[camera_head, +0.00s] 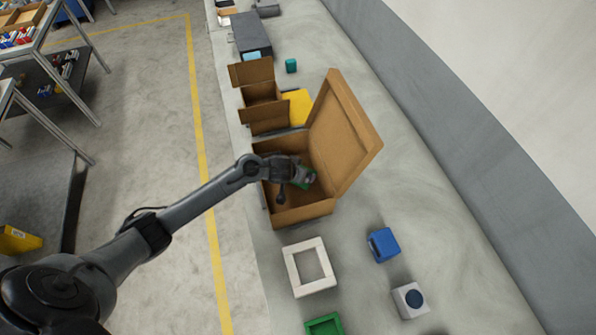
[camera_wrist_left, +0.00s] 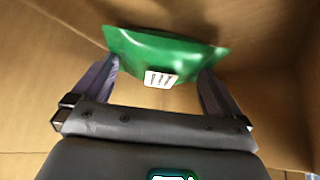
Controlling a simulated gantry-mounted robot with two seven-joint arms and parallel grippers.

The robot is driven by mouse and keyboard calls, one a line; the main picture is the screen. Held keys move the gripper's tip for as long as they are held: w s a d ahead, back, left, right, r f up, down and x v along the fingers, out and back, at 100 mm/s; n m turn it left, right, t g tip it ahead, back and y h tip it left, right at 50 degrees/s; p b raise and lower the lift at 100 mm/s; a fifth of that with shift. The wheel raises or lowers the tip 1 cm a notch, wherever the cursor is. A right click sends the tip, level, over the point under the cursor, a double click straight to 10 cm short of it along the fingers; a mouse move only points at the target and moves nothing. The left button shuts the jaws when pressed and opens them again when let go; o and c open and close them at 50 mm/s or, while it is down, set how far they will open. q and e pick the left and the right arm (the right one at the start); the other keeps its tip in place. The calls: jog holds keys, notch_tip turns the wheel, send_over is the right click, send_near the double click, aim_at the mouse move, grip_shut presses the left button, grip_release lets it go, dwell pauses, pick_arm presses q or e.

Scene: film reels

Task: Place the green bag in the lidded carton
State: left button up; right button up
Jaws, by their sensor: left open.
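The green bag (camera_head: 305,178) is inside the lidded carton (camera_head: 303,213), whose hinged lid (camera_head: 345,130) stands open at its right. My left gripper (camera_head: 295,174) reaches down into the carton from the left. In the left wrist view, the green bag (camera_wrist_left: 160,55) with a white label lies just beyond and between the two spread fingers of the left gripper (camera_wrist_left: 158,82). The fingers are open, and brown cardboard surrounds the bag. Whether the bag touches the fingers or rests fully on the carton floor I cannot tell. My right gripper is not in view.
An open smaller carton (camera_head: 262,100) and a yellow item (camera_head: 298,106) stand just behind the lidded carton. In front are a white frame (camera_head: 309,267), a blue box (camera_head: 383,245), a white box with a dark disc (camera_head: 411,300) and a green frame (camera_head: 325,325). The counter right of the lid is clear.

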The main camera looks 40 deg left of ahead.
pick_arm(q)
jog(key=a+p+v, duration=0.1)
jog(key=p+v, duration=0.3)
jog(key=v, duration=0.7)
jog(key=shift+d, duration=0.5)
jog(key=shift+r, duration=0.1)
